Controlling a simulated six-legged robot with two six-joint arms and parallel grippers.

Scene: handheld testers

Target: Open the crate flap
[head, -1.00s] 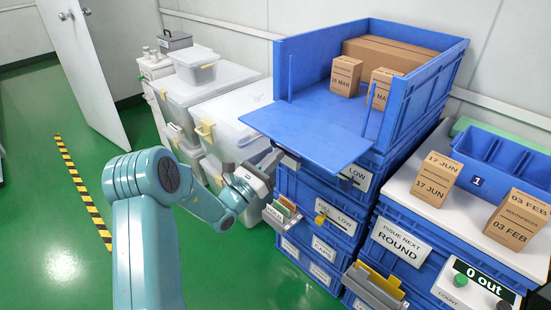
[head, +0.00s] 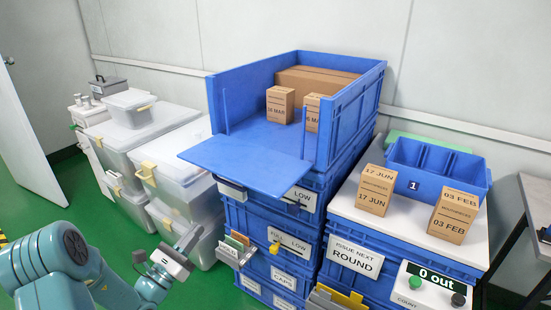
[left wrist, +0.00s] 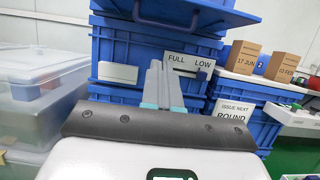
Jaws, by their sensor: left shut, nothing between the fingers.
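The blue top crate (head: 352,115) stands on a stack of blue crates. Its front flap (head: 240,165) is folded down and sticks out roughly level towards the front. In the left wrist view the flap (left wrist: 185,12) shows at the top, above the fingers. My left gripper (head: 190,238) is shut and empty, below and to the left of the flap, apart from it. Its closed fingers (left wrist: 160,85) point at the stack in the left wrist view. My right gripper is not in view.
Small cartons (head: 280,104) stand inside the top crate by a larger carton (head: 315,80). A card holder (head: 236,249) juts from the stack near my left gripper. Lidded clear bins (head: 172,165) stand left. A white-topped bench (head: 345,200) with cartons and a blue tray (head: 438,172) stands right.

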